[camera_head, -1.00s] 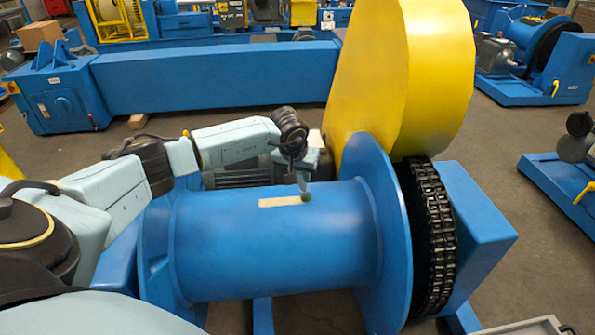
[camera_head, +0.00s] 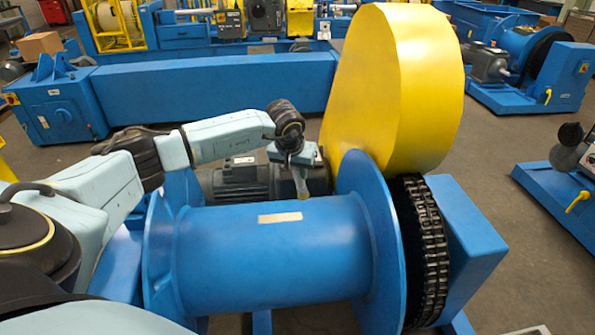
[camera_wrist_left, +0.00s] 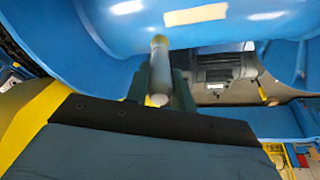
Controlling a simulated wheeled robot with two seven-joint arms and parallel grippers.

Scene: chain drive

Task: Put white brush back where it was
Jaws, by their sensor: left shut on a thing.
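The white brush (camera_wrist_left: 158,70) shows in the left wrist view as a pale, round-ended stick between the fingers. My left gripper (camera_wrist_left: 160,88) is shut on it. In the head view my left gripper (camera_head: 301,185) points down behind the top of the blue drum (camera_head: 270,255); the brush is too small there to make out clearly. A pale patch (camera_head: 280,217) lies on top of the drum, in front of the gripper and apart from it. My right gripper is not in view.
A yellow guard (camera_head: 395,85) and a black chain (camera_head: 430,255) stand right of the drum. A grey motor (camera_head: 240,182) sits behind the drum, close to the gripper. A long blue beam (camera_head: 210,85) crosses the back, with open floor before it.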

